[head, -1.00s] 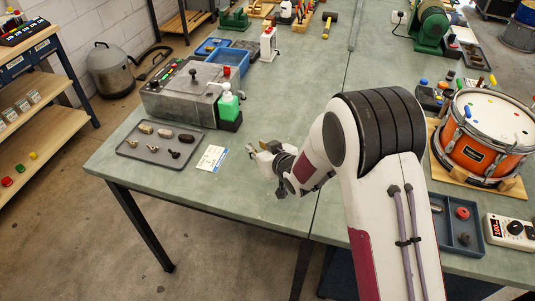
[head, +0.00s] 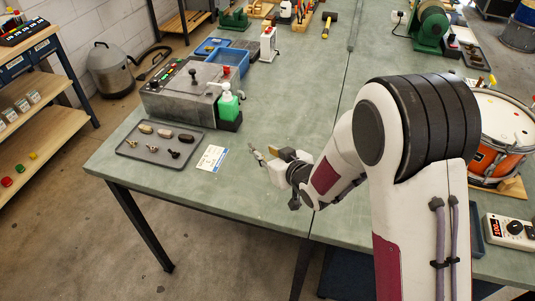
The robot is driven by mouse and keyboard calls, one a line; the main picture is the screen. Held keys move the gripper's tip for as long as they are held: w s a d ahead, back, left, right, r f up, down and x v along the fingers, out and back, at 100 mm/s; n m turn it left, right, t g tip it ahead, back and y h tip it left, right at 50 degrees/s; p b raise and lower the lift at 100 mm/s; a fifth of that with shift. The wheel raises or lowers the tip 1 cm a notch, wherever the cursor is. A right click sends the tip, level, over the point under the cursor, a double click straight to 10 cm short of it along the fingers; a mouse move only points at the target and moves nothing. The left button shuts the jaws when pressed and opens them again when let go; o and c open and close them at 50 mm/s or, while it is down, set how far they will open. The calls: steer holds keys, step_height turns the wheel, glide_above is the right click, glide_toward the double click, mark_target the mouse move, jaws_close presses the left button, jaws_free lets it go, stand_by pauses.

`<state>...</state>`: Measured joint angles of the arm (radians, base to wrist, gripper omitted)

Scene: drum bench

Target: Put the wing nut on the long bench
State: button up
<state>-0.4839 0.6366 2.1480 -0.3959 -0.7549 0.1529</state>
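My gripper (head: 267,156) hangs low over the green-grey long bench (head: 240,190), right of a white card. Its fingers are small in this view, and I cannot tell whether they are apart or shut on something small. No wing nut is clear to me. A dark tray (head: 127,152) at the bench's left end holds several small pieces. Its front row has small metal parts, one of them a dark winged-looking piece (head: 175,154); they are too small to name surely.
A white card (head: 211,158) lies between tray and gripper. Behind stand a grey machine (head: 180,98), a green bottle (head: 228,103) and a blue bin (head: 230,60). An orange drum (head: 485,160) stands right, partly behind my arm. The bench's middle is clear.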

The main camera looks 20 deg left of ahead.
stand_by(0.7)
steer(key=s+d+r+m+h, duration=0.25)
steer(key=d+r, duration=0.55)
steer(key=d, duration=0.4)
steer(key=s+d+r+m+h, duration=0.2)
steer(key=s+d+r+h, duration=0.15)
steer(key=d+r, duration=0.6)
steer(key=s+d+m+g+h, duration=0.1)
steer(key=s+d, duration=0.4)
steer(key=s, duration=0.3)
steer(key=s+d+r+m+g+h, duration=0.1)
steer(key=s+d, duration=0.3)
steer(key=s, duration=0.5)
steer(key=s+d+m+g+h, duration=0.1)
steer(key=s+d+m, duration=0.1)
steer(key=s+d, duration=0.3)
steer(key=s, duration=0.3)
steer(key=shift+s+d+r, duration=0.15)
steer(key=shift+s+d, duration=0.05)
steer(key=shift+d, duration=0.15)
